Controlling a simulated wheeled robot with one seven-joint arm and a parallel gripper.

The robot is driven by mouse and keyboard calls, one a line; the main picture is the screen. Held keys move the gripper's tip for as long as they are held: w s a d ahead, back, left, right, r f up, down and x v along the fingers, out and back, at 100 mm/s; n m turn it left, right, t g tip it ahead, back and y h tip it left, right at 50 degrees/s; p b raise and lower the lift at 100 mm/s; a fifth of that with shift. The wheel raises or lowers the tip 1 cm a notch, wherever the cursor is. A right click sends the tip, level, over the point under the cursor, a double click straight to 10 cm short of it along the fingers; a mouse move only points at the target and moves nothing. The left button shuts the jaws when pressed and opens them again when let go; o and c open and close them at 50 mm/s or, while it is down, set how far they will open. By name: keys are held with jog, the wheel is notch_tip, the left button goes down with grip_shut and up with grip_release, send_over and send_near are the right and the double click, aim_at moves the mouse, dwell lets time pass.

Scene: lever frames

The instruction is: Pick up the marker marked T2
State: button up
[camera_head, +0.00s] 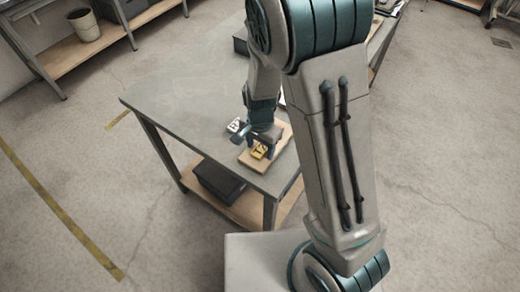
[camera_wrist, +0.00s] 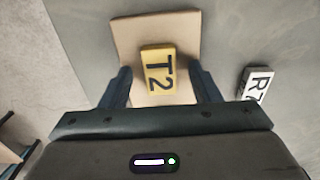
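The yellow marker marked T2 (camera_wrist: 158,74) lies on a light wooden board (camera_wrist: 125,40) in the wrist view. In the head view the yellow marker (camera_head: 259,152) shows small on the wooden board (camera_head: 246,166) near the table's front corner. My gripper (camera_wrist: 160,82) is open, with one dark finger on each side of the marker and a visible gap on both sides. In the head view my gripper (camera_head: 262,142) is over the board, partly covering it. Its exact height above the marker is hard to tell.
A white marker reading R7 (camera_wrist: 257,84) lies on the grey table to the right of the board; a white marker (camera_head: 236,126) shows left of my gripper in the head view. The table's (camera_head: 190,105) left part is clear. A dark bin (camera_head: 219,182) stands on the lower shelf.

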jog(key=c, duration=1)
